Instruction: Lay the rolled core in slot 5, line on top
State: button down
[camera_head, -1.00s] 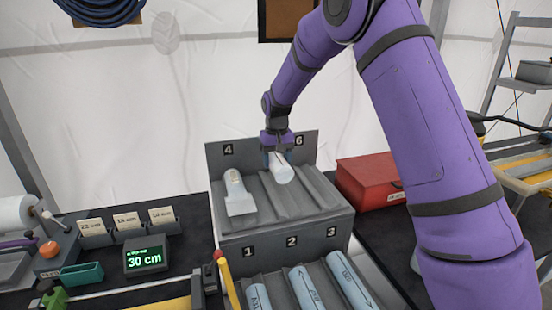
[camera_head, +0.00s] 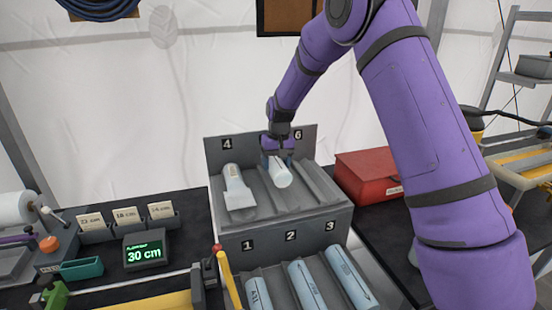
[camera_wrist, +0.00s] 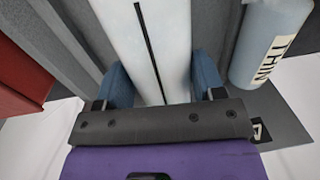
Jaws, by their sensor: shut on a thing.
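The rolled core (camera_head: 280,173) is a pale white-blue cylinder over the middle slot of the upper rack (camera_head: 262,204), between the labels 4 and 6. My gripper (camera_head: 278,158) is shut on its far end. In the wrist view the core (camera_wrist: 150,40) runs between my two blue fingers (camera_wrist: 163,85), with a black line along the side facing the camera. The core lies along the slot and looks down in it or just above it; contact with the slot floor is hidden. The slot 5 label is hidden behind my gripper.
Several marked cores (camera_head: 305,285) lie in the lower slots. A red box (camera_head: 368,174) stands right of the rack. Slot 6 (camera_head: 316,182) looks empty.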

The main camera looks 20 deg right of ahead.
jog(key=shift+f, duration=1.9)
jog(key=shift+f, duration=0.3)
jog(key=shift+c, duration=0.8)
grip_release()
jog(key=r, duration=0.7)
jog(key=d+r, duration=0.1)
jog(key=r, duration=0.2)
jog(key=shift+r, duration=0.4)
